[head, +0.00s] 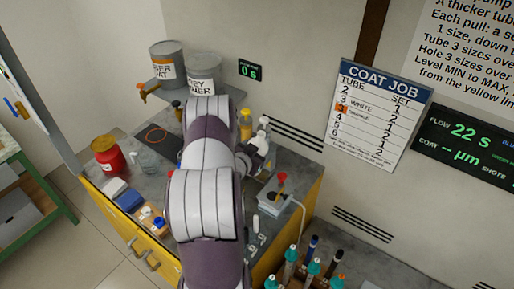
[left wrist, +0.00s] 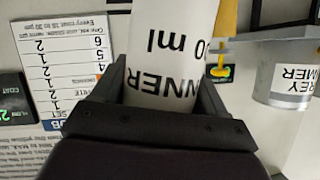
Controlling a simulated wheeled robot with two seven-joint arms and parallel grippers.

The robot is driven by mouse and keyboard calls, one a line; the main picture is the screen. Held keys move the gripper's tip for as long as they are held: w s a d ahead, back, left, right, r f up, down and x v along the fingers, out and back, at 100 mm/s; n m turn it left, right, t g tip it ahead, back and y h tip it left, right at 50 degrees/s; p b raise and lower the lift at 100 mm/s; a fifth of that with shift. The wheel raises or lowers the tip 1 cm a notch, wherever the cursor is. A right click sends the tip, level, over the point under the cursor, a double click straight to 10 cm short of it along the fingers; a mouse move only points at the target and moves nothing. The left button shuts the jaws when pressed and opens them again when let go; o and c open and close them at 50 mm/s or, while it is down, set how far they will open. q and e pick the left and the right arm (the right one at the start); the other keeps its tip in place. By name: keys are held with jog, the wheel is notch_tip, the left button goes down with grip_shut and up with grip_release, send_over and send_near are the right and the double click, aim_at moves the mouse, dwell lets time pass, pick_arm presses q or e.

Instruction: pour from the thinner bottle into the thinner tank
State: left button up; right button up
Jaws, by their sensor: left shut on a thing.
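The thinner bottle (left wrist: 165,60) is white with dark lettering ending in "NNER" and "0 ml", which reads upside down in the left wrist view. My left gripper (left wrist: 160,100) is shut around it. In the head view my left arm fills the middle, and the gripper (head: 257,153) is partly hidden by it. A white bottle top (head: 264,124) shows just above the gripper, near the wall end of the bench. I cannot make out a tank marked thinner; my arm hides part of the bench. My right gripper is not in view.
Two grey tanks, one amber coat (head: 165,62) and one grey primer (head: 204,75), stand on a shelf. A yellow bottle (head: 246,124) is close beside my gripper. A red container (head: 107,156), a clear jar (head: 146,158) and a small device (head: 275,201) stand on the bench.

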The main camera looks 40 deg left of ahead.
aim_at(255, 143)
pick_arm(q)
jog(key=shift+n+h, duration=0.6)
jog(key=shift+n, duration=0.2)
jog(key=shift+d+r+p, duration=0.15)
jog(key=shift+r+p, duration=1)
jog(key=shift+d+r+p, duration=0.1)
jog(key=shift+r+p, duration=1.05)
